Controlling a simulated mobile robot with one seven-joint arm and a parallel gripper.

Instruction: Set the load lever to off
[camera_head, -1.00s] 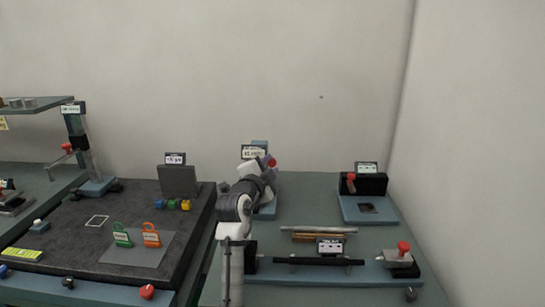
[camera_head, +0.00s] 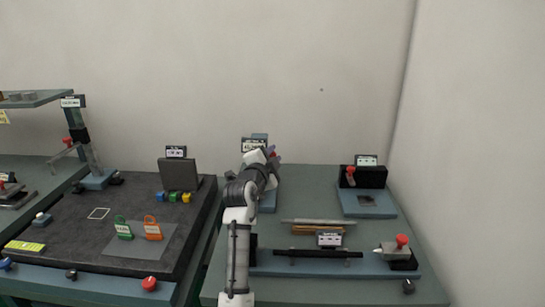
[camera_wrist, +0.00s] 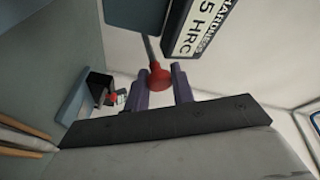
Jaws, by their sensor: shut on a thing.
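The load lever is a thin metal rod with a red ball knob (camera_wrist: 159,77), in the wrist view below the blue-grey body of the hardness tester (camera_wrist: 135,14). My gripper (camera_wrist: 161,84) has its two purple fingers on either side of the knob and is shut on it. In the head view my gripper (camera_head: 273,156) is at the tester (camera_head: 268,200) at the back of the bench, and my arm hides much of the tester and nearly all of the knob. A display reading "HARDNESS" and "5 HRC" (camera_wrist: 200,28) is beside the lever.
A black block with a red lever (camera_head: 363,177) stands on a blue base at the right. Rods (camera_head: 318,222) and a long blue fixture with a red knob (camera_head: 402,241) lie in front. A dark mat (camera_head: 75,225) with padlock tags is at the left.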

